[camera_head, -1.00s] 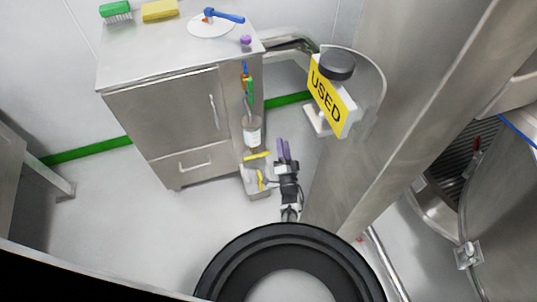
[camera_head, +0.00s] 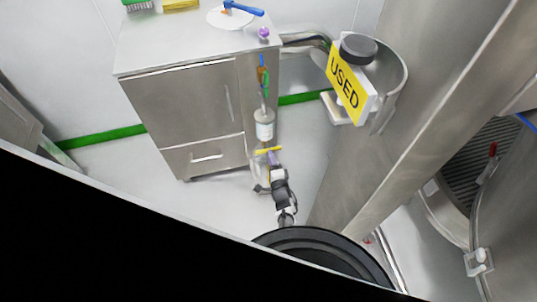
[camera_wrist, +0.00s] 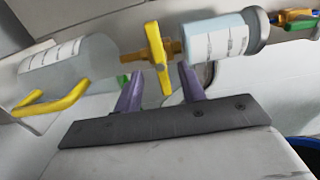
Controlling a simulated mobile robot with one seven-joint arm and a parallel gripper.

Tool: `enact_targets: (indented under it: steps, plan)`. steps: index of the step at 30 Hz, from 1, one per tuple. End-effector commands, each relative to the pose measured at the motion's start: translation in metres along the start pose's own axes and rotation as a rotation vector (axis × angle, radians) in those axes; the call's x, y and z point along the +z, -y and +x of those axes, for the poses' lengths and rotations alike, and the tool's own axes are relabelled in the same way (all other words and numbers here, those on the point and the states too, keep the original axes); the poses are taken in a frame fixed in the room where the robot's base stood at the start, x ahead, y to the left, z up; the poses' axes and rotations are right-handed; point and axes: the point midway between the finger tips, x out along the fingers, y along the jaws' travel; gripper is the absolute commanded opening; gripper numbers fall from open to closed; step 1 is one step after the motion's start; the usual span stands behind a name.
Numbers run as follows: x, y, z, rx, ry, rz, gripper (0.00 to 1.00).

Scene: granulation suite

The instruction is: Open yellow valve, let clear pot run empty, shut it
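The yellow valve (camera_wrist: 154,48) has its handle on a brass-coloured stem, crosswise to the line of the pots. The labelled clear pot (camera_wrist: 218,38) sits on one side of it and shows pale blue contents. On the other side is a labelled, clear-looking vessel (camera_wrist: 68,62). My gripper (camera_wrist: 160,72) is open, its purple fingers on either side of the yellow handle with gaps showing; contact is not visible. In the head view, the clear pot (camera_head: 264,125) hangs above the yellow valve (camera_head: 268,150), with my gripper (camera_head: 271,158) right at the valve.
A steel cabinet (camera_head: 190,105) stands beside the pots. On top are a green brush (camera_head: 138,5), a yellow sponge (camera_head: 181,5) and a blue-handled tool (camera_head: 243,8) on a white disc. A USED sign (camera_head: 346,84) hangs at the right by a steel column. A yellow bracket (camera_wrist: 52,100) sits near the lower vessel.

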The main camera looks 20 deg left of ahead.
Motion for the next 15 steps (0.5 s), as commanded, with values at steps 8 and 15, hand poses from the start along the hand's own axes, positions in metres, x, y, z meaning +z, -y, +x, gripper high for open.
enact_targets:
  steps: [8,15]
  plan:
    - [0.000,-0.002,0.040,-0.002,0.000,0.000,0.40]
    - [0.000,0.000,0.048,0.000,-0.001,0.001,0.40]
